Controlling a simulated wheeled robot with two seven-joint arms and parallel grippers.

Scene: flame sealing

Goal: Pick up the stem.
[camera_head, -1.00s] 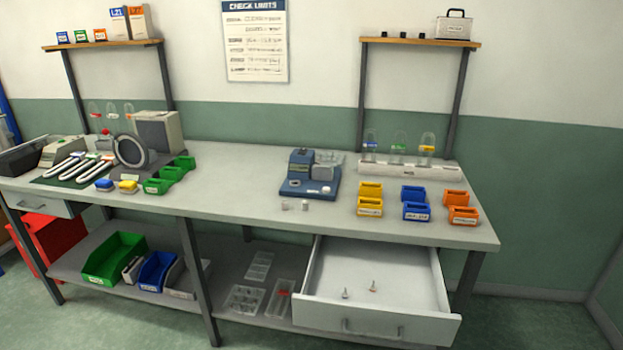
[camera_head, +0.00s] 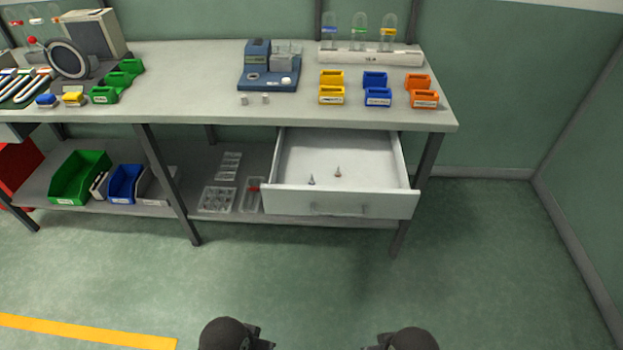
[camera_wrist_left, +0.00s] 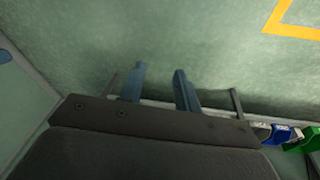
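Two small stem-like pieces stand in the open white drawer (camera_head: 360,160) in the head view. One has a bluish base (camera_head: 311,180) and is on the left; the other has a reddish base (camera_head: 338,172) and is slightly farther back on the right. Both are too small to make out in detail. My left gripper (camera_wrist_left: 160,88) shows in the left wrist view with its two blue fingers apart and nothing between them. It is far from the pieces. Dark rounded parts of my arms show at the bottom of the head view; my right gripper's fingers are not seen.
The workbench (camera_head: 200,112) above the drawer holds a blue device (camera_head: 268,75), a tube rack (camera_head: 370,57) and yellow, blue and orange bins. A lower shelf holds a green bin (camera_head: 78,178). The floor in front of the drawer is clear.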

